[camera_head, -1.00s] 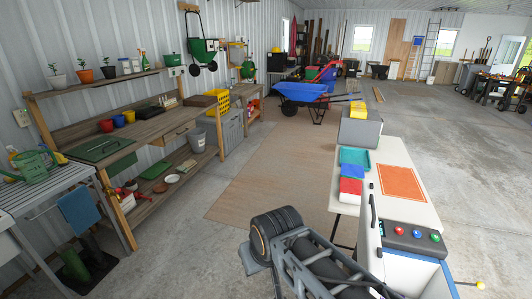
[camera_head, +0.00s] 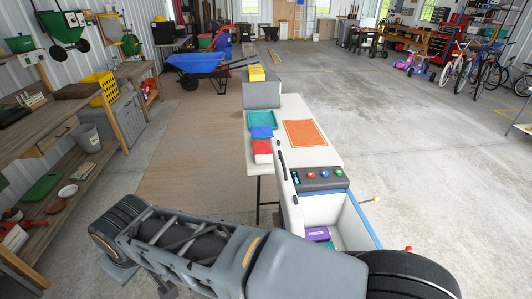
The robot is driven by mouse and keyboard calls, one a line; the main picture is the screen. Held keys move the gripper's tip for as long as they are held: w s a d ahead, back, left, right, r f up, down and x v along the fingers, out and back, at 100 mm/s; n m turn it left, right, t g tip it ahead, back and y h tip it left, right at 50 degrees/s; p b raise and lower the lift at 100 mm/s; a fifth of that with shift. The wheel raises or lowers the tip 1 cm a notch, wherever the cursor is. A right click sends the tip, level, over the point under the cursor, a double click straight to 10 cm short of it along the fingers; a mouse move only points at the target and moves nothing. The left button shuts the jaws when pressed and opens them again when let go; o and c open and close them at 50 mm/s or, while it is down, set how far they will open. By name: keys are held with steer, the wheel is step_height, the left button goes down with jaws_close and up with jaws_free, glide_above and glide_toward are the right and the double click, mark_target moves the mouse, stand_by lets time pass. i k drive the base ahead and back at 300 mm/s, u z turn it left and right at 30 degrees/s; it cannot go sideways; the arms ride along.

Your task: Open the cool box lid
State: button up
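The cool box is most likely the white box with a blue rim (camera_head: 361,226), low in the middle of the view, just past my own body. Its top is open, and a purple pack (camera_head: 317,234) with a green item beside it shows inside. A white upright panel, seemingly its lid (camera_head: 285,184), stands nearly edge-on along the left side, with a dark handle near its top. A dark control panel (camera_head: 320,179) with a display and red, blue and green buttons sits at the far end. My body hides the near part. My gripper is not in view.
A white table (camera_head: 291,108) stands just beyond, bearing an orange mat (camera_head: 305,133), folded teal, blue and red cloths and a grey case (camera_head: 261,95). A workbench (camera_head: 60,140) lines the left wall. The concrete floor at right is mostly clear.

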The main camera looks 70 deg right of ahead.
mark_target(294, 218)
steer(key=i, duration=0.2)
steer(key=z, duration=0.95)
